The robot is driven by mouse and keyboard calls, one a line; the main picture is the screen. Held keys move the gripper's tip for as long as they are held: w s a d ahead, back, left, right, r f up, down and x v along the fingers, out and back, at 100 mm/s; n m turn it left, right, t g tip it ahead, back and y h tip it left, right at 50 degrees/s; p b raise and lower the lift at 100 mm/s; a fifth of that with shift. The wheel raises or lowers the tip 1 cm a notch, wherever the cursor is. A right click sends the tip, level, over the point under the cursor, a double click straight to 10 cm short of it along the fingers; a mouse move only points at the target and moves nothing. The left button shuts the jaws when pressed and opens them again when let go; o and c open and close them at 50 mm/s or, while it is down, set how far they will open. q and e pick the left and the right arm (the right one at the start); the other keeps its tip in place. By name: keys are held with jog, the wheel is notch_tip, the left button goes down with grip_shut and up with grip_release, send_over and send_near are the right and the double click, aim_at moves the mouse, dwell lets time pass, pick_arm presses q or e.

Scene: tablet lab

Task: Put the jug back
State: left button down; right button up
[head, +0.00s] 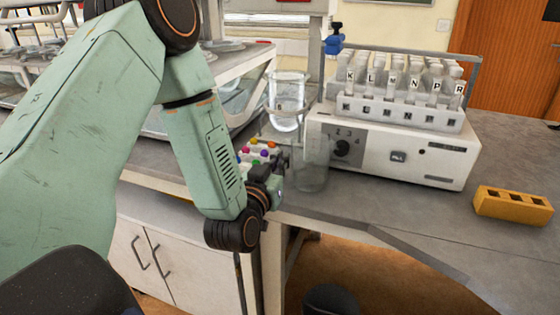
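A clear glass vessel that looks like the jug (312,168) stands on the grey bench, left of the white machine. A second clear glass vessel (286,100) shows behind it, below and left of a blue tap (334,42). I cannot tell for sure which of them is the jug. My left gripper (280,165) is at the bench edge, just left of the nearer vessel. Its fingers are small, dark and partly hidden by its own wrist, so I cannot tell whether they touch the glass. My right gripper is not in view.
A white machine (392,150) with a dial carries a rack of lettered tubes (405,95). A rack with coloured caps (258,152) sits just behind my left wrist. A yellow block with holes (512,205) lies at the right. The bench between block and machine is clear.

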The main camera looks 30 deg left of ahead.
pick_arm(q)
jog(key=c, duration=1.5)
grip_release()
jog(key=shift+w+f, duration=0.1)
jog(key=shift+f, duration=0.05)
